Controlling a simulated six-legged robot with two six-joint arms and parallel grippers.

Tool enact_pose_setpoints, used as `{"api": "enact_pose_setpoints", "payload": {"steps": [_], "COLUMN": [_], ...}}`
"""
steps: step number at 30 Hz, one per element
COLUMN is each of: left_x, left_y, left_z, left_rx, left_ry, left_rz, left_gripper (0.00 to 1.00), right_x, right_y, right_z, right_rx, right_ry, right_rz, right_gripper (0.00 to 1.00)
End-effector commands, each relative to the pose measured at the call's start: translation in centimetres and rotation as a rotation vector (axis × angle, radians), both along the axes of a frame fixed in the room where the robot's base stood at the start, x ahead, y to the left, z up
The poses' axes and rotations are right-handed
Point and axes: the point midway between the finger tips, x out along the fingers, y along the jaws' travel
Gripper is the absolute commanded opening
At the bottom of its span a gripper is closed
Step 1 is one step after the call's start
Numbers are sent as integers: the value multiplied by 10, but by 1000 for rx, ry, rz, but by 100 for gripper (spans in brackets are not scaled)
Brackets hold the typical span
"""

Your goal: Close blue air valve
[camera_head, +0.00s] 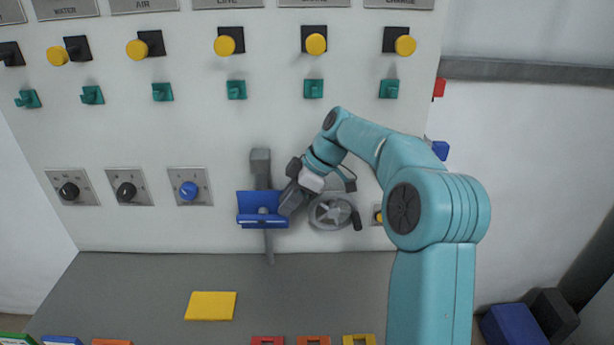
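A blue valve handle (262,221) lies across a grey vertical pipe (261,168) on the panel, left of a grey handwheel (331,212). My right arm reaches in from the lower right, and its dark gripper (287,206) is at the right end of the blue handle, overlapping it in the picture. I cannot tell whether it touches the handle or whether its fingers are open or shut. A blue knob (189,190) on a square plate is farther left. My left gripper is not in view.
Rows of yellow buttons (316,44) and green switches (313,89) line the panel above. Two black knobs (126,191) are on the left. A grey ledge (140,285) below holds a yellow plate (211,306) and coloured pieces at its front edge.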

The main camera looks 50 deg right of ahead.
Motion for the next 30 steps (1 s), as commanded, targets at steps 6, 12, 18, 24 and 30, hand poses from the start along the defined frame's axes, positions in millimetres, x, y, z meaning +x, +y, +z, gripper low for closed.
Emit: {"api": "enact_pose_setpoints", "payload": {"steps": [6,12,18,24,30], "left_x": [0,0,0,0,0], "left_y": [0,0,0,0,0], "left_z": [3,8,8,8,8], "left_rx": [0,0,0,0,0], "left_ry": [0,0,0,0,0], "left_rz": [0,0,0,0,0], "left_gripper": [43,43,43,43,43], "right_x": [-24,-39,-44,-44,-44], "right_y": [-21,-32,-35,-35,-35], "right_z": [50,79,87,87,87], "right_rx": [-2,0,2,1,1], "right_ry": [-1,1,3,2,2], "right_rz": [-4,-2,-1,0,0], "right_gripper": [28,28,28,28,28]}}
